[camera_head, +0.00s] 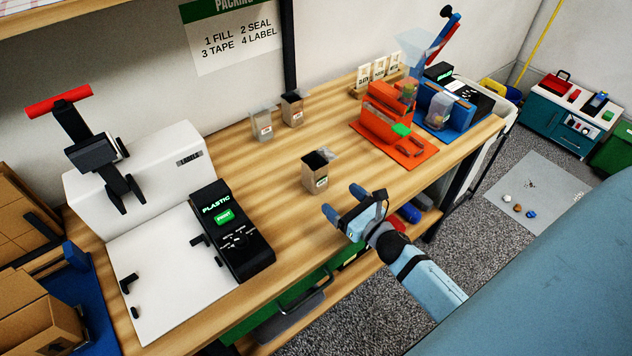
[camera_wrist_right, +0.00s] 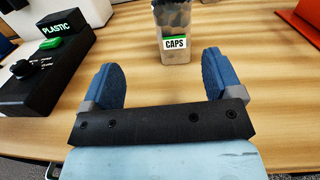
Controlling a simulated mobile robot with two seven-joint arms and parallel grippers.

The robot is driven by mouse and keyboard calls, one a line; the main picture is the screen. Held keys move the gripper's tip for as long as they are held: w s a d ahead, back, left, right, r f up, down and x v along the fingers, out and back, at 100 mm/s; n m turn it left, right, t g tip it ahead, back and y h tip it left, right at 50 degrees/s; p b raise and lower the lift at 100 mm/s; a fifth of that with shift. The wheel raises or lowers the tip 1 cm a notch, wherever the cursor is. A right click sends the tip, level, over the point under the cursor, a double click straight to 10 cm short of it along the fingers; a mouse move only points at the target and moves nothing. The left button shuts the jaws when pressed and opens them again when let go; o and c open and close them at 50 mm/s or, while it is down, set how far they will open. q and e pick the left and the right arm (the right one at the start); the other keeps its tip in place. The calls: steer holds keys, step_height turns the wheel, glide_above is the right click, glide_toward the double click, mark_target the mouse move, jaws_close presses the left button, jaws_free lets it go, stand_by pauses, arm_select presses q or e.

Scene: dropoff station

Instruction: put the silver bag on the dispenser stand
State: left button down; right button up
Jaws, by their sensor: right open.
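A silver-grey bag (camera_head: 262,126) stands upright toward the back of the bench. A tan bag (camera_head: 292,110) stands beside it, and another open-topped tan bag (camera_head: 315,174) stands nearer the front. A bag labelled CAPS (camera_wrist_right: 174,32) shows ahead of the fingers in the wrist view, apart from them; it looks like the nearer one. My right gripper (camera_head: 342,201) is open and empty, close to the nearer bag. An orange stand (camera_head: 392,120) and a blue stand (camera_head: 447,112) are at the right end; which is the dispenser stand I cannot tell. My left gripper is not in view.
A white machine with a red handle (camera_head: 58,101) and a black panel reading PLASTIC (camera_head: 232,232) fill the left of the bench. Small cards (camera_head: 378,70) stand at the back. Bare wood (camera_head: 345,130) lies between the bags and the orange stand.

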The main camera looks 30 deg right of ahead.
mark_target(322, 177)
steer(key=shift+s+d+f+m+h, duration=0.3)
steer(key=shift+s+d+f+m, duration=0.05)
steer(key=shift+f+m, duration=0.1)
steer(key=shift+w+d, duration=0.1)
steer(key=shift+w, duration=0.15)
steer(key=w, duration=0.2)
steer(key=w+p, duration=0.1)
steer(key=w, duration=0.5)
steer(key=shift+a+p, duration=0.25)
steer(key=shift+p, duration=0.05)
steer(key=w+p, duration=0.1)
steer(key=w, duration=0.3)
steer(key=shift+w+p, duration=0.3)
steer(key=shift+w, duration=0.1)
steer(key=shift+w+f, duration=0.1)
steer(key=shift+w, duration=0.1)
steer(key=c, duration=1.1)
